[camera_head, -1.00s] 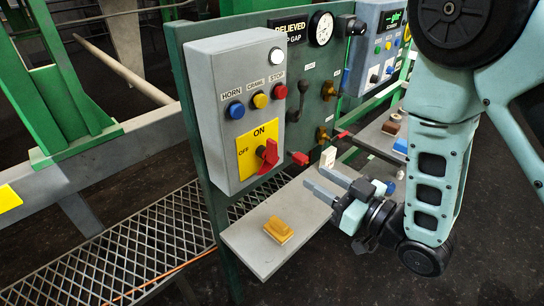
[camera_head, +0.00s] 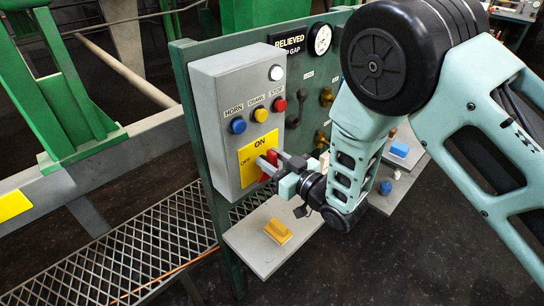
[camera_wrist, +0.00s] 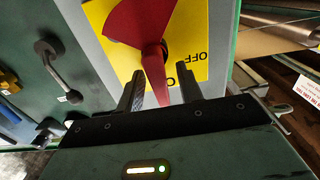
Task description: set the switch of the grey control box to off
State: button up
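The grey control box (camera_head: 203,125) is on the green panel, with a yellow plate (camera_head: 245,161) marked ON at the top and OFF at the left. Its red switch handle (camera_head: 268,168) is partly hidden by my gripper (camera_head: 274,158) in the head view. In the wrist view the plate (camera_wrist: 100,18) appears upside down. There the red handle (camera_wrist: 152,65) lies between the two fingers of my gripper (camera_wrist: 162,78), its narrow end toward the ON lettering. The fingers are open, with a visible gap on each side of the handle.
Blue, yellow and red buttons (camera_head: 260,115) and a white one sit above the plate. A grey shelf (camera_head: 249,238) below carries a yellow block (camera_head: 278,231). A black lever (camera_wrist: 62,72) is beside the box in the wrist view.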

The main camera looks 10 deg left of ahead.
grip_shut()
